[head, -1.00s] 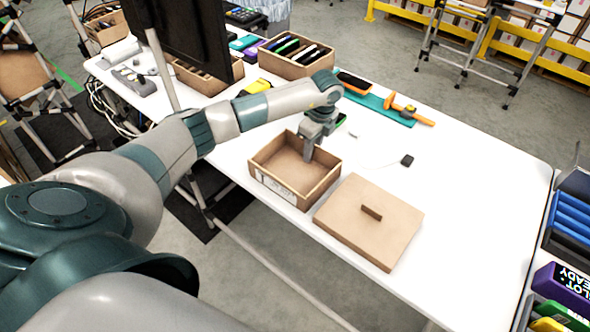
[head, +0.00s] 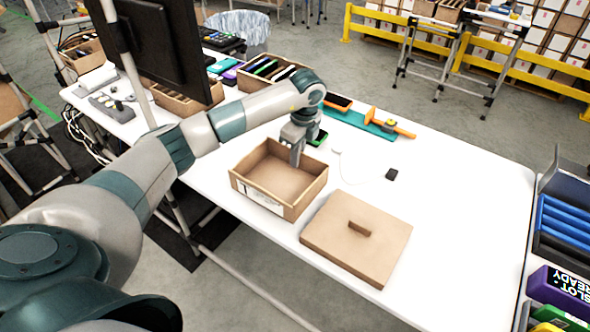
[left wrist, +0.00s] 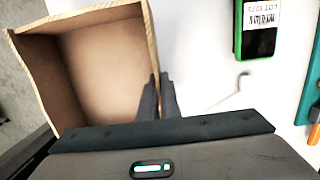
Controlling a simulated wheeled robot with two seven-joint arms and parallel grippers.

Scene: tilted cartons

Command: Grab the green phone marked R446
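A green-edged phone (left wrist: 259,32) with a white label lies on the white table, at the top right in the left wrist view. Its label is too small to read surely. In the head view a green phone (head: 318,138) shows just behind my left gripper (head: 297,160), partly covered by it. That gripper points down at the back right wall of an open cardboard box (head: 240,186). The phone is apart from the fingers. My right gripper is not in view.
A small black object (head: 391,174) with a thin cable lies to the right. A teal mat (head: 345,117) with an orange-handled tool lies behind. A monitor (head: 160,50) stands left. The table's right part is clear.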

